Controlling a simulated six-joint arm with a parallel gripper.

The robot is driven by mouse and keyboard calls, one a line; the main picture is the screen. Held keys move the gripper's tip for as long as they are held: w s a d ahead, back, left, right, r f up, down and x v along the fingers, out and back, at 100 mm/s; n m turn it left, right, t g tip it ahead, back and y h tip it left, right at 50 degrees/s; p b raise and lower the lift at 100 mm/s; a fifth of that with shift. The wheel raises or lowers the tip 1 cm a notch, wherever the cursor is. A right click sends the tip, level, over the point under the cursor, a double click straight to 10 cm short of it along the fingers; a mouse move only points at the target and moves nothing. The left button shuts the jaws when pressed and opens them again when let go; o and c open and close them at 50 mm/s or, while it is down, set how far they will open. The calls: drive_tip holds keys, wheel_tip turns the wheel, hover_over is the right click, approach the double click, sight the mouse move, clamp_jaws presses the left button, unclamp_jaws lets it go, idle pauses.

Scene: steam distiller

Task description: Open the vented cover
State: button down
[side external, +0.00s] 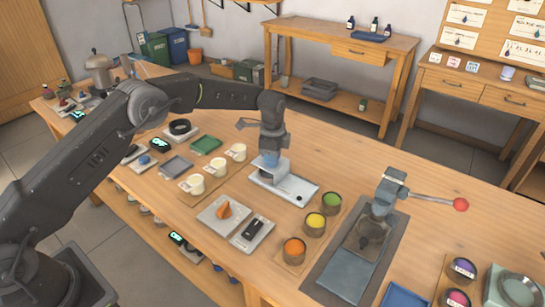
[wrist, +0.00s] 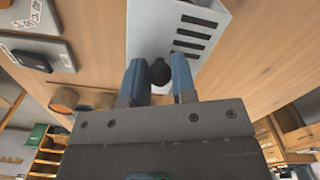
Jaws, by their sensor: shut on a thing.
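The vented cover (wrist: 190,35) is a white panel with a row of dark slots in the wrist view. A round black knob (wrist: 160,72) sits at its near edge. My gripper (wrist: 157,66) has its two blue fingers shut on this knob, one on each side. In the side external view, my gripper (side external: 269,162) points down over the back left end of a white tray-like unit (side external: 300,190). A pale panel beside my fingers there seems raised at an angle, but the fingers partly hide it and its exact tilt is unclear.
Three cream cups (side external: 218,168) stand left of the unit. Tins with green, yellow and orange contents (side external: 315,224) stand to its right. A press with a red-knobbed lever (side external: 385,210) is farther right.

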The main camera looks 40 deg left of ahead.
drive_tip(key=d, duration=0.9)
drive_tip(key=shift+d, duration=0.3)
drive_tip(key=c, duration=0.9)
unclamp_jaws()
drive_tip(key=shift+c, duration=0.2)
wheel_tip(320, 180, up, 14)
